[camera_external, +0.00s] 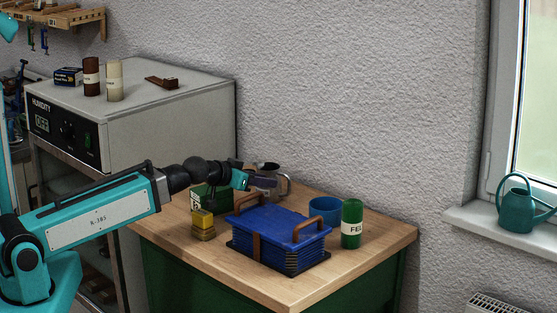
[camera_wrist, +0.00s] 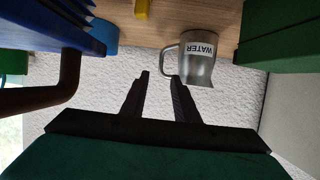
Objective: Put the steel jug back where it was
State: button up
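The steel jug (camera_external: 281,185) stands upright at the back of the wooden workbench, partly hidden behind my gripper. The wrist view is upside down and shows the jug (camera_wrist: 196,62) with its inverted WATER label and its handle on the left. My gripper (camera_external: 262,182) is in front of the jug in the outside view. In the wrist view my gripper (camera_wrist: 159,77) is open, with nothing between its two dark fingers. The fingertips point toward the handle, close to it. I cannot tell whether they touch it.
A blue lidded box (camera_external: 282,238) with brown handles fills the bench front. The bench's right front corner (camera_external: 370,250) is clear.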

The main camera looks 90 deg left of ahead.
jog(key=shift+s+d+f+b, duration=0.1)
jog(key=shift+b, duration=0.5)
jog(key=s+b, duration=0.1)
jog(key=b, duration=0.2)
jog(key=shift+d+r+b, duration=0.25)
jog(key=shift+d+b, duration=0.05)
jog(key=shift+d, duration=0.1)
jog(key=shift+s+d+r+b, duration=0.2)
jog(key=shift+s+d+b, duration=0.05)
jog(key=shift+b, duration=0.55)
jog(key=shift+r, duration=0.1)
